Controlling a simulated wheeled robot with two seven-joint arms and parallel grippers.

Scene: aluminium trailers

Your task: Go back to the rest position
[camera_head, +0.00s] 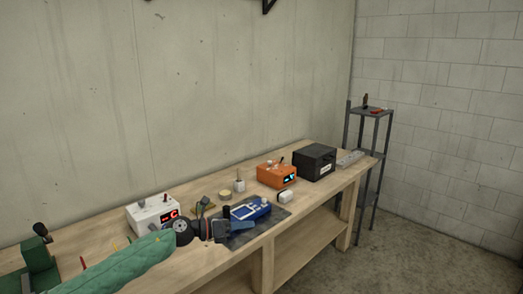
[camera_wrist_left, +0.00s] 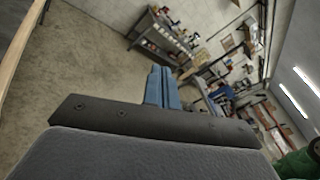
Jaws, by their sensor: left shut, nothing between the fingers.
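My left arm comes in from the left in a green sleeve in the head view. My left gripper (camera_head: 243,226) is at the front edge of the workbench, in front of a blue device (camera_head: 250,208) on a dark mat. Whether it touches the mat cannot be told. In the left wrist view its blue fingers (camera_wrist_left: 162,88) are together, with nothing between them. My right gripper is not in view.
The wooden workbench (camera_head: 330,185) carries a white device (camera_head: 152,213) with a red display, an orange device (camera_head: 276,175) and a black box (camera_head: 314,162). A grey metal shelf stand (camera_head: 371,112) stands beyond its right end. The floor (camera_head: 410,255) at right is clear.

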